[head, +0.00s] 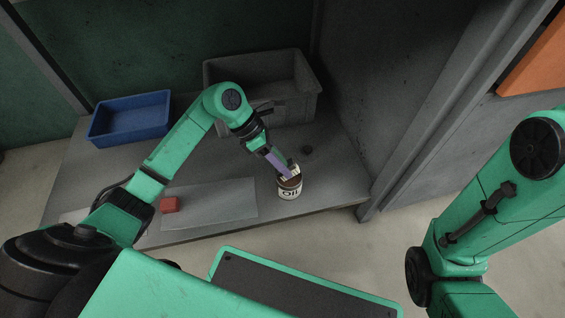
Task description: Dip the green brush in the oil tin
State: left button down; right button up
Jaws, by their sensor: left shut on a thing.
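The oil tin (289,192) is a small pale can with dark lettering and a dark open top, upright near the front right of the grey bench. My left gripper (281,166) reaches down from above to just over the tin's mouth and is shut on the green brush (292,163). Only a little of the brush shows beside a purple strip at the gripper. Its lower end is at the tin's opening; how far inside it is, I cannot tell. My right arm shows at the right, but its gripper is out of view.
A grey crate (305,105) stands behind the tin, close to my left arm. A blue tray (130,118) is at the back left. A small dark round thing (307,149) lies behind the tin. A wall closes the right side.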

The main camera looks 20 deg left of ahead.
aim_at(282, 158)
pick_arm(q)
jog(key=shift+f, duration=0.5)
dwell(1.0)
notch_tip(282, 158, up, 7)
jog(key=p, duration=0.5)
jog(key=shift+r, duration=0.15)
